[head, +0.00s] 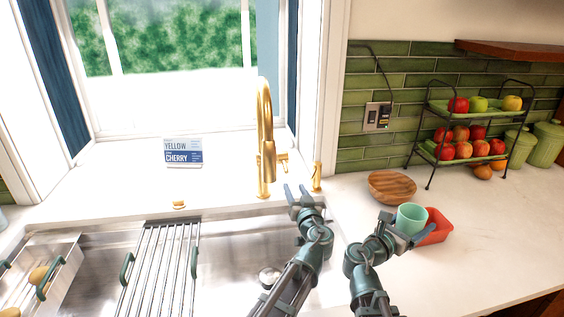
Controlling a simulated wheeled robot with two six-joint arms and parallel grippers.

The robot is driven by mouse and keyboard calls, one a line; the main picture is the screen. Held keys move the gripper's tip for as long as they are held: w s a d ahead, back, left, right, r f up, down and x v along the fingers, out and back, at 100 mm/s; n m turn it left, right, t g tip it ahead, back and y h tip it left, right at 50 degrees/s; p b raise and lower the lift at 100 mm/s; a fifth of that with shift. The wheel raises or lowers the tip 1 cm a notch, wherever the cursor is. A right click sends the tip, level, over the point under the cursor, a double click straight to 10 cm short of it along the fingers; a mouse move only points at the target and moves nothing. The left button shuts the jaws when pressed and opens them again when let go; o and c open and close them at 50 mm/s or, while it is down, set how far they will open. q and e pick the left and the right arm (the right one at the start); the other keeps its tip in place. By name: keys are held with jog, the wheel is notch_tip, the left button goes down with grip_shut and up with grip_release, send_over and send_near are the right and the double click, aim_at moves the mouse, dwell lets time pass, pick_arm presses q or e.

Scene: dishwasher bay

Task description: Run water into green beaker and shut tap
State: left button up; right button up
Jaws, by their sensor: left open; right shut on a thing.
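The green beaker (411,217) is a pale mint cup, upright at the counter right of the sink. My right gripper (403,232) is shut on it. The gold tap (265,140) stands behind the sink with its spout pointing down, and its side lever (283,160) is on the right. No water stream shows under the spout. My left gripper (304,192) is open and empty, just right of the tap and below the lever. Whether the beaker touches the counter is hard to tell.
A red container (437,228) is close behind the beaker, and a wooden bowl (391,187) is beyond it. A gold dispenser (316,176) stands near my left gripper. A rack (158,270) spans the steel sink (226,255). A fruit stand (432,115) is at right. The front-right counter is clear.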

aim_at(287, 172)
pick_arm(q)
jog(key=x, duration=1.2)
jog(key=shift+w+r, duration=0.1)
jog(key=shift+w, duration=0.3)
grip_shut()
dwell(1.1)
